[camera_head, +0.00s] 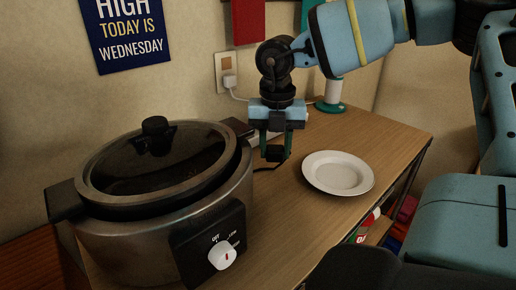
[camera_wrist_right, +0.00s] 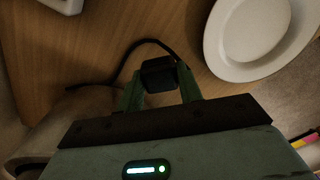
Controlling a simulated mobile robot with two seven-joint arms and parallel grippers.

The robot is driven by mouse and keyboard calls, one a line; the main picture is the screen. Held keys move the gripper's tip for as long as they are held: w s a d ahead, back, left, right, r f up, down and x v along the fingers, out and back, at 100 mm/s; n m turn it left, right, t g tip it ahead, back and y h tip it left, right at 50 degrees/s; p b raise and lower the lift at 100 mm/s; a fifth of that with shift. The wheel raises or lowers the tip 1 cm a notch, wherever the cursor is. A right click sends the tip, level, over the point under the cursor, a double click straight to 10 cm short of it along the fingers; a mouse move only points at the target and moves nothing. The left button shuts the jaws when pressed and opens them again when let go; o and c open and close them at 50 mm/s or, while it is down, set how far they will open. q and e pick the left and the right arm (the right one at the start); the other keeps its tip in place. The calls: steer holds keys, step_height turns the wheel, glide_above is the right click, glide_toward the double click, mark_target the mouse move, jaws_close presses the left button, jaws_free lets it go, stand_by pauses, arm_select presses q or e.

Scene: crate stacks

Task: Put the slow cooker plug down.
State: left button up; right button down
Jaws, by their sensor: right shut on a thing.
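The slow cooker (camera_head: 160,190) is a large metal pot with a dark glass lid and a white dial, on the left of the wooden table in the head view. My right gripper (camera_head: 275,152) is to the right of the cooker, pointing down. It is shut on the black slow cooker plug (camera_head: 276,154). In the right wrist view the plug (camera_wrist_right: 159,75) sits between the two green fingers (camera_wrist_right: 160,80), with its black cord curving away to the left. Whether the plug touches the table is hard to tell. My left gripper is not in view.
A white plate (camera_head: 338,185) lies on the table (camera_head: 400,140) right of the gripper. A wall outlet (camera_head: 229,73) holds a white plug with a white cord. A green and white object (camera_head: 331,97) stands at the back. Bare wood shows between plate and cooker.

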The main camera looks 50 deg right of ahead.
glide_above(258, 168)
steer(key=shift+s+f, duration=0.2)
steer(key=shift+s, duration=0.05)
steer(key=shift+w, duration=0.35)
step_height(258, 168, down, 4)
steer(key=shift+r, duration=0.2)
steer(key=shift+s, duration=0.1)
steer(key=shift+f+b, duration=0.4)
steer(key=shift+f, duration=0.2)
